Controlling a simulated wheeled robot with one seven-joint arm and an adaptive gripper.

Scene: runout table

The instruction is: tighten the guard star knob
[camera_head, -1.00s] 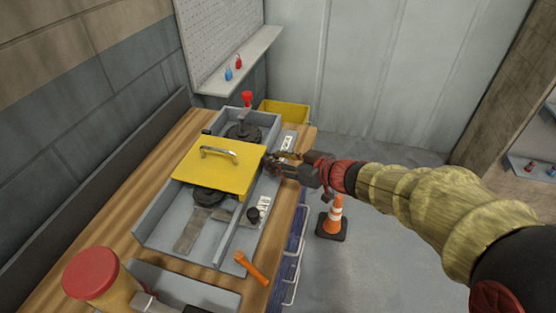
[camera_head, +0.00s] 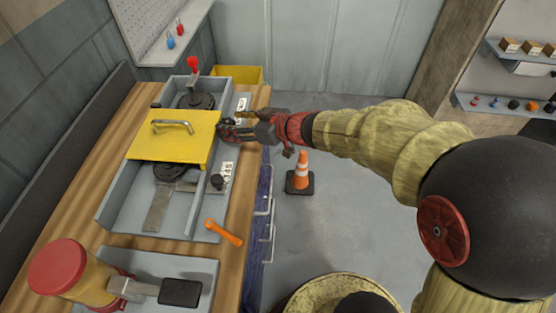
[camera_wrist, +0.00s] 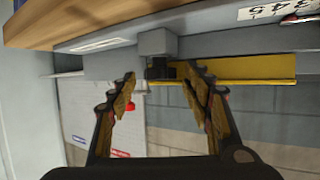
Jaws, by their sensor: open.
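The yellow guard plate (camera_head: 172,137), with a metal handle (camera_head: 172,126), lies across the grey machine frame (camera_head: 117,190) in the head view. A small dark knob-like part (camera_wrist: 160,68) shows between and beyond the fingertips, under a grey block (camera_wrist: 156,41) and beside the yellow edge (camera_wrist: 245,70). Its star shape cannot be made out. I cannot tell whether the fingers touch it.
A black round knob (camera_head: 217,181) stands on the frame's right rim, closer to me. A cone (camera_head: 300,175) stands on the floor at right. A red-topped lever (camera_head: 193,66) rises behind.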

